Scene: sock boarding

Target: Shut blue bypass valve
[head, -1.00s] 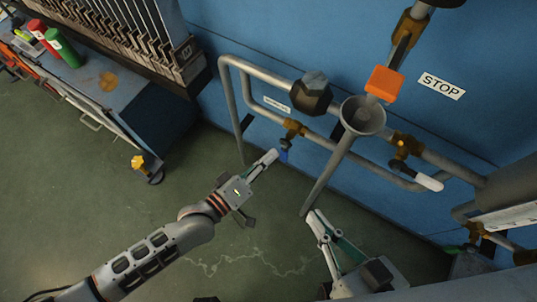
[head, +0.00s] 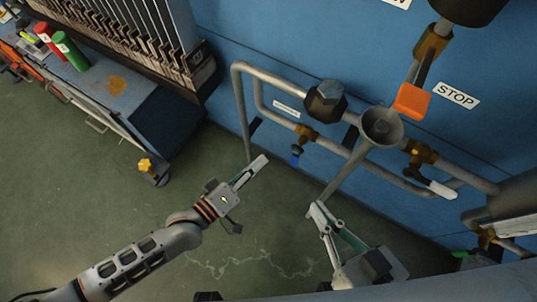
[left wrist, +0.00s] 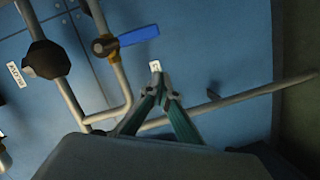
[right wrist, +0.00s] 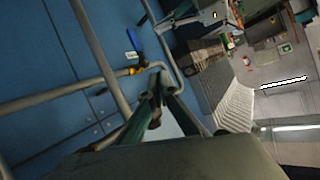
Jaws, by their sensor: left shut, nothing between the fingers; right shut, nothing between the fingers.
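The blue-handled valve shows in the head view (head: 296,157), hanging down from a brass body (head: 306,133) on the lower wall pipe. In the left wrist view its blue handle (left wrist: 139,36) sticks out across the pipe. It also shows small in the right wrist view (right wrist: 134,40). My left gripper (head: 263,159) is shut and empty, left of the handle and apart from it. Its closed fingertips show in the left wrist view (left wrist: 163,84). My right gripper (head: 317,207) is shut and empty, below the funnel pipe.
A funnel (head: 381,126) on a slanting pipe stands right of the valve. Further right are an orange handle (head: 412,101) by a STOP label (head: 456,95) and a white-handled valve (head: 442,189). A workbench (head: 110,85) stands at left. The green floor between is open.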

